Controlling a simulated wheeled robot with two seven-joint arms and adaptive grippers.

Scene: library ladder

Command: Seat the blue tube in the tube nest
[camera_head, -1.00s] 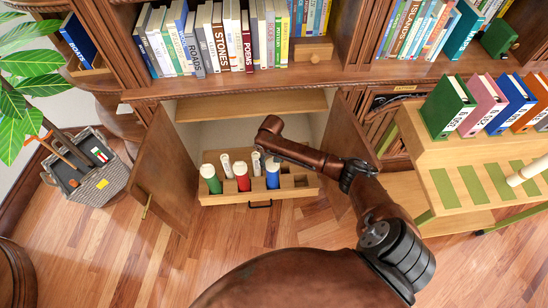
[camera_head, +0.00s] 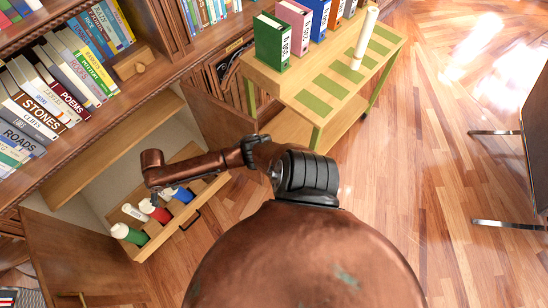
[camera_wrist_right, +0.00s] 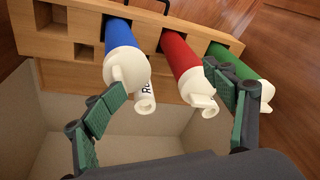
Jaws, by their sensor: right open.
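The blue tube (camera_head: 184,195), with a white cap, stands in a square opening of the wooden rack (camera_head: 192,220), which looks like the tube nest. In the right wrist view the blue tube (camera_wrist_right: 121,36) goes into the rack (camera_wrist_right: 62,44), between empty openings and the red tube (camera_wrist_right: 178,55). My right gripper (camera_wrist_right: 168,100) is open above the caps. Its left finger is beside the blue tube's cap and its right finger is near the red and green tubes. I cannot tell whether it touches them. The left gripper is not in view.
A green tube (camera_head: 128,234) stands at the rack's near end, and a pale roll (camera_head: 133,212) is behind it. Open cabinet doors (camera_head: 85,258) flank the rack. A cart (camera_head: 392,48) with binders and a white roll (camera_head: 364,38) stands to the right.

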